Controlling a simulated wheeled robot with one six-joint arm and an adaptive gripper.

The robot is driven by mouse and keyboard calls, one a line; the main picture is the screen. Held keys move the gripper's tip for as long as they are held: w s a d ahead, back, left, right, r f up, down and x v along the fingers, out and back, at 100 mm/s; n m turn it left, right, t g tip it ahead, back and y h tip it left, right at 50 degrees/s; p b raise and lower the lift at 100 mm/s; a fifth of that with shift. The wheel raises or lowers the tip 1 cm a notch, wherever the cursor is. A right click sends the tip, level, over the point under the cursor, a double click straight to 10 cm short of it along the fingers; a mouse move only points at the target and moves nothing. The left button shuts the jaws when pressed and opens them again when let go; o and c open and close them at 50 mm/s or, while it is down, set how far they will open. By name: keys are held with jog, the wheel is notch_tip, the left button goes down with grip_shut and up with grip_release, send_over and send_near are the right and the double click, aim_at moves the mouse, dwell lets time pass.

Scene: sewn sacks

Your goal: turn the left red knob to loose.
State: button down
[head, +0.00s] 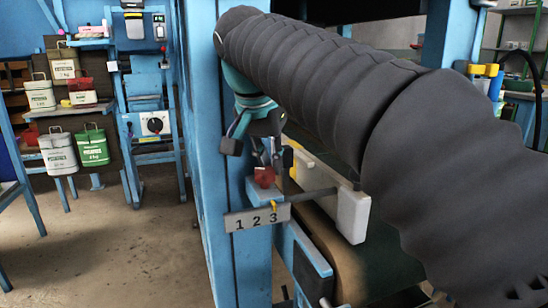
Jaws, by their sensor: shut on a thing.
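A red knob (265,177) sits on the blue machine frame, just above a grey plate (257,218) marked 1 2 3. A small yellow pointer (273,207) shows at the plate near the 3. My gripper (268,160) comes down from above, with its teal body over the knob and its fingers shut at the knob. The fingers hide the knob's upper part, so the exact contact is hard to see. No second red knob shows.
My arm's dark ribbed sleeve covers the upper right. A dark conveyor belt (385,265) with a white block (351,214) lies right of the knob. A blue post (214,150) stands left of it. Shelved canisters (93,146) are far left. Floor (110,250) is clear.

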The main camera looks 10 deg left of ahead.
jog(key=n+y+p, duration=0.1)
jog(key=n, duration=0.1)
jog(key=a+n, duration=0.1)
jog(key=n, duration=0.1)
jog(key=shift+s+f+y+p, duration=0.15)
jog(key=shift+s+y+p, duration=0.05)
jog(key=shift+y+p, duration=0.2)
jog(key=shift+s+a+f+n+g+y+p, duration=0.15)
jog(key=shift+n+y+p, duration=0.1)
jog(key=shift+n, duration=0.45)
jog(key=shift+w+r+n+g+y+p, duration=0.1)
jog(key=shift+n+y+p, duration=0.1)
jog(key=shift+n, duration=0.5)
jog(key=shift+s+a+f+n+g+y+p, duration=0.15)
jog(key=shift+n+p, duration=0.1)
jog(key=shift+n, duration=0.45)
jog(key=shift+w, duration=0.1)
jog(key=c, duration=1.1)
grip_release()
jog(key=shift+r, duration=0.15)
jog(key=shift+r, duration=0.1)
jog(key=shift+r, duration=0.25)
jog(key=v, duration=1.1)
jog(key=shift+d+r, duration=0.15)
jog(key=shift+d, duration=0.05)
